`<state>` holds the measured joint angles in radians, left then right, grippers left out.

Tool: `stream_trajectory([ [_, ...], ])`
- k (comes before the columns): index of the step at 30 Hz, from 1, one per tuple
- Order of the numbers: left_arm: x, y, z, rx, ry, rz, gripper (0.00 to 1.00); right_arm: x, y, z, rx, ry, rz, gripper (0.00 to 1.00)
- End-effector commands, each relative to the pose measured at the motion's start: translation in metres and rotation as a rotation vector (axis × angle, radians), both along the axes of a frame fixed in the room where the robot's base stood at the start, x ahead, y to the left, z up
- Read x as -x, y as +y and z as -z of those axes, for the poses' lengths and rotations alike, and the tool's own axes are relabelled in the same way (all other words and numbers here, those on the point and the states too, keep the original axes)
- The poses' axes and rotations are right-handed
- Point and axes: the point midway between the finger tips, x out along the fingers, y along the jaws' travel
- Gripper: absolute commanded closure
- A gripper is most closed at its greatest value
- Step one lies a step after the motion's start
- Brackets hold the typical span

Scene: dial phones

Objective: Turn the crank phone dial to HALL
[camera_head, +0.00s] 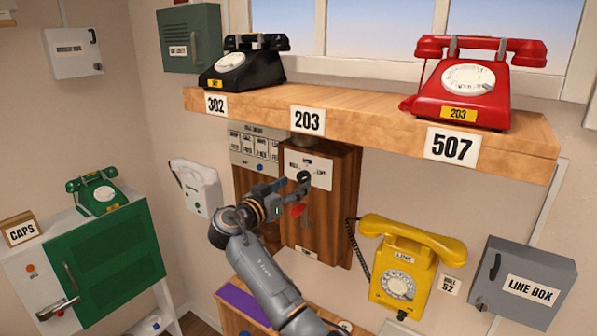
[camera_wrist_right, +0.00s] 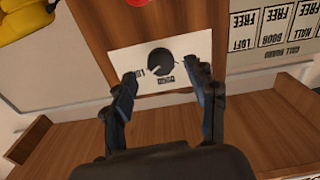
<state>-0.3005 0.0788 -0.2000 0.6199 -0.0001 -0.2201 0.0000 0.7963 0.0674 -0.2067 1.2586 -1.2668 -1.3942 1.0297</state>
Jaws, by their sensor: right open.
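The crank phone (camera_head: 333,225) is a brown wooden wall box in the middle of the head view. Its upper front has a white plate (camera_head: 322,175) with a black dial (camera_head: 304,177); HALL is printed at left, a word is at top, and another at right. The dial (camera_wrist_right: 162,62) shows upside down in the right wrist view, with a pale mark I cannot read surely. My right gripper (camera_head: 290,187) is in front of the plate. In the wrist view the right gripper (camera_wrist_right: 167,84) is open, fingers either side of the dial, apparently not touching it. My left gripper is not in view.
A red knob (camera_head: 297,210) sits below the dial, close to my right gripper. A wooden shelf (camera_head: 380,115) with black and red phones overhangs the box. A yellow phone (camera_head: 405,260) hangs at right and a white handset (camera_head: 196,185) at left. A call board (camera_wrist_right: 285,30) is beside the box.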

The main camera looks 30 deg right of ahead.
Motion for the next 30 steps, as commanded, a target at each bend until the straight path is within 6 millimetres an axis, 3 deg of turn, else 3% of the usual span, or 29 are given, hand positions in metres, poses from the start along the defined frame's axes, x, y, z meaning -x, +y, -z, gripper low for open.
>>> stream_trajectory([
  [1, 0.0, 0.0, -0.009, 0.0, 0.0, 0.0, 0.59, -0.002, -0.009, -0.005, 0.001, 0.001, 0.003, 0.42],
  [6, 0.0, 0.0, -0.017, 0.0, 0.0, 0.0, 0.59, -0.01, -0.026, -0.002, 0.0, 0.001, 0.001, 0.42],
  [17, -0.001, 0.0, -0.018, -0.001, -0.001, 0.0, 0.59, -0.013, -0.031, 0.001, -0.001, -0.001, 0.0, 0.42],
  [18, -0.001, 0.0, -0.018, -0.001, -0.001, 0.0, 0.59, -0.013, -0.031, 0.001, -0.001, -0.001, 0.0, 0.44],
  [26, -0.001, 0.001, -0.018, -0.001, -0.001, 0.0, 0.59, -0.013, -0.031, 0.001, -0.001, -0.001, -0.001, 0.97],
  [30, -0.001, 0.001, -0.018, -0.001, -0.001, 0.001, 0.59, -0.013, -0.031, 0.001, 0.0, 0.002, -0.001, 0.97],
])
